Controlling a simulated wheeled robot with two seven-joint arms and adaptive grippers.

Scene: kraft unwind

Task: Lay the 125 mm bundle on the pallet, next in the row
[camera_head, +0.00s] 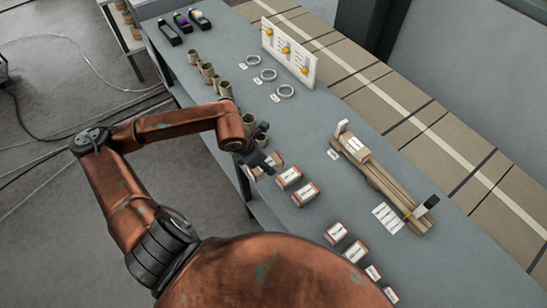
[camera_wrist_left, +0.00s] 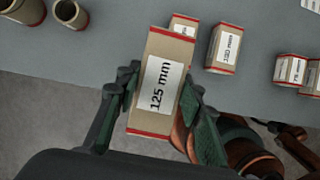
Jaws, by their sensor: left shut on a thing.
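My left gripper (camera_wrist_left: 160,105) is shut on a kraft-coloured bundle (camera_wrist_left: 160,80) with red ends and a white label reading "125 mm". In the head view the left gripper (camera_head: 264,168) is near the table's front edge and partly hides this bundle (camera_head: 275,159). I cannot tell whether the bundle touches the table. The wooden pallet (camera_head: 390,185) lies to the right, across the table. The rest of the pallet's boards look bare. My right gripper is not in view.
Loose bundles (camera_head: 289,177) (camera_head: 336,232) stand in a row along the table's front edge. Cardboard tubes (camera_head: 207,73), rings (camera_head: 268,75) and a white board (camera_head: 288,52) are farther back. The table between gripper and pallet is mostly clear. A white card (camera_head: 388,217) lies near the pallet.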

